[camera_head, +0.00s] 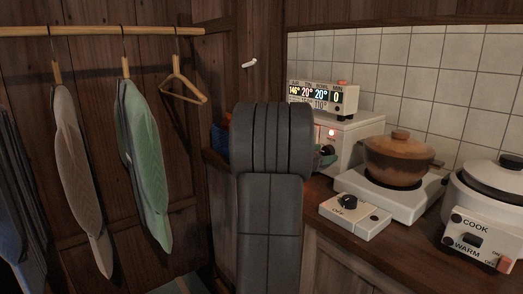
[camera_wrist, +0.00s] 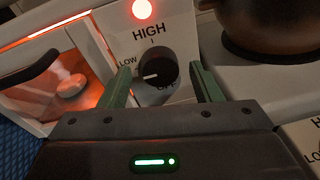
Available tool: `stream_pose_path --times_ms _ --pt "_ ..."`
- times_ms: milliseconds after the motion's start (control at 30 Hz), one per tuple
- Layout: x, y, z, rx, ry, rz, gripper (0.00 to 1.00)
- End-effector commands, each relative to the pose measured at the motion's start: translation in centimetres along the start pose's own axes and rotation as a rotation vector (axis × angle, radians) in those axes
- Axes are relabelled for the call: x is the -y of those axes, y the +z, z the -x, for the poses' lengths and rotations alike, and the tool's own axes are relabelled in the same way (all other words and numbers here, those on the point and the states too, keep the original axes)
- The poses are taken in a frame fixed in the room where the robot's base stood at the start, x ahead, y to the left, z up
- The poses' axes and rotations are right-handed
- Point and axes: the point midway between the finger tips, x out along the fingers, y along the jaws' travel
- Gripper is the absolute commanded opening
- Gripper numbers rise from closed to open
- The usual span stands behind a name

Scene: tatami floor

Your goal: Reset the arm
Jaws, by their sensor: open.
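In the wrist view my gripper (camera_wrist: 160,88) is open, with its two green fingers apart. A black dial (camera_wrist: 156,72) on a white appliance shows between the fingers, with the words HIGH and LOW around it. I cannot tell whether the fingers touch the dial; nothing is seen gripped. A red light (camera_wrist: 142,9) glows above the dial. In the head view my dark arm stands in the middle, in front of the white appliance (camera_head: 345,140), and hides part of it.
Right on the wooden counter (camera_head: 345,245) are a brown pot (camera_head: 398,165) on a white burner, a control box (camera_head: 354,215) and a rice cooker (camera_head: 487,230). A display unit (camera_head: 325,97) tops the appliance. Left hang clothes (camera_head: 145,160) and an empty hanger (camera_head: 183,85) on a rail (camera_head: 90,31).

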Motion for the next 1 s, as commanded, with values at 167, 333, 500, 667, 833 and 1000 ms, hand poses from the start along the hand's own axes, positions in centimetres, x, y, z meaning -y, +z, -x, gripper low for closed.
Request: stream_pose_path --times_ms 167,333,500,667,833,1000 --pt "-0.09 0.41 0.04 0.007 -0.013 0.129 0.58" --pt "-0.05 0.36 0.04 0.014 -0.025 0.256 0.58" --pt "-0.05 0.34 0.02 0.023 -0.038 0.391 0.58" --pt "-0.01 0.28 0.02 0.032 -0.052 0.527 0.58" --pt "0.01 0.28 0.01 0.043 -0.067 0.684 0.58" --pt "0.05 0.26 0.01 0.054 -0.084 0.857 0.58"
